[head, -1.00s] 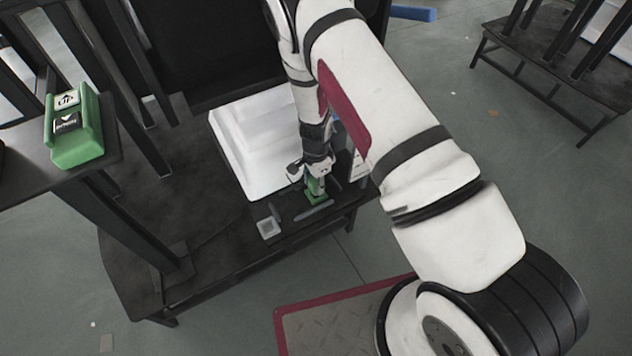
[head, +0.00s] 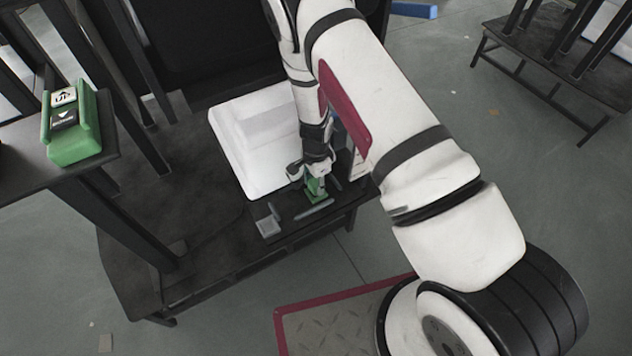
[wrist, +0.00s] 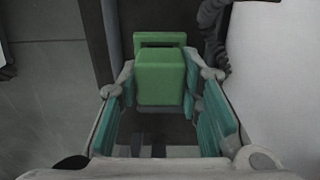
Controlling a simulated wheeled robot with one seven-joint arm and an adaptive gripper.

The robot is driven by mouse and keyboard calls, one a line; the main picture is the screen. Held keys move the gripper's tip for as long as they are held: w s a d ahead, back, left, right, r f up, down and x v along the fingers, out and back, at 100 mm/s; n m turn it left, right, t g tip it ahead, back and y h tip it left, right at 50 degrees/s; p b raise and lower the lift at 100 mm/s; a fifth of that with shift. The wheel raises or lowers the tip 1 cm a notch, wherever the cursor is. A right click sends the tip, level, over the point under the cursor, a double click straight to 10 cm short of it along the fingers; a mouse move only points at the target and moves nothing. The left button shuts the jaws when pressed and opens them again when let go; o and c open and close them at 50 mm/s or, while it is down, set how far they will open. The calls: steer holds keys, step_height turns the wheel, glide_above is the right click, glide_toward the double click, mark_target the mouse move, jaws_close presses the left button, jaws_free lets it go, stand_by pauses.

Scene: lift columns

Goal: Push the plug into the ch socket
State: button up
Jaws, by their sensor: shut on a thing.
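A green block (wrist: 160,78), which seems to be the plug, sits between the fingers of my gripper (wrist: 162,100) in the wrist view. The pads close on its sides. In the head view my gripper (head: 314,178) points down at the front edge of the dark bench, with the green block (head: 316,190) low between its fingers, close to the bench top. A green bar (wrist: 160,39) shows just beyond the block in the wrist view. I cannot make out the ch socket; the block's lower end is hidden, so I cannot tell whether it is in anything.
A large white box-like form (head: 245,150) stands left of my gripper. A small grey piece (head: 268,222) and a thin grey strip (head: 314,210) lie nearby on the bench (head: 200,255). A green control box (head: 75,130) sits on a raised ledge at left.

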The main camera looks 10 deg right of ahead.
steer(key=shift+f+b, duration=0.45)
steer(key=shift+f, duration=0.15)
stand_by(0.4)
steer(key=o, duration=1.1)
steer(key=shift+o, duration=0.5)
steer(key=shift+o, duration=0.8)
steer(key=shift+r, duration=0.1)
steer(key=shift+r+p, duration=2.45)
steer(key=shift+r, duration=1)
